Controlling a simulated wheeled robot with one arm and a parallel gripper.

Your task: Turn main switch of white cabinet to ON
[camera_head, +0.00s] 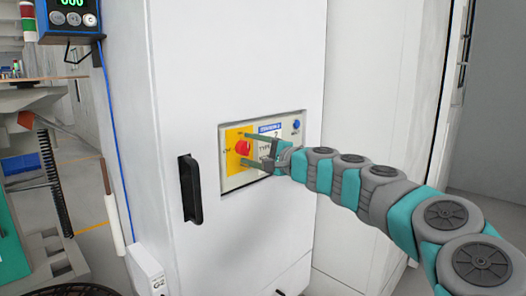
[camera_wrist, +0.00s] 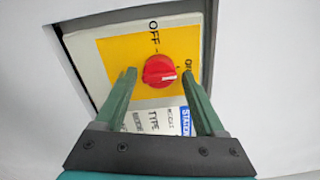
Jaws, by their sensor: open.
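The white cabinet (camera_head: 240,60) stands upright in the middle of the head view. Its recessed panel (camera_head: 232,184) carries a yellow plate (camera_head: 233,160) with the red main switch (camera_head: 243,147). In the wrist view the red rotary switch (camera_wrist: 160,70) sits on the yellow plate (camera_wrist: 118,52), with "OFF" at its upper left and a partly hidden "ON" at the right. The white mark on the knob points to the right in that view. My gripper (camera_wrist: 163,78) is open, its two green fingers on either side of the knob. I cannot tell whether they touch it. My gripper also shows in the head view (camera_head: 255,150).
A black door handle (camera_head: 190,189) is on the cabinet left of and below the panel. A blue button (camera_head: 296,124) is at the panel's upper right. A digital display box (camera_head: 70,18) and a workbench stand at the left. Open floor shows at the far right.

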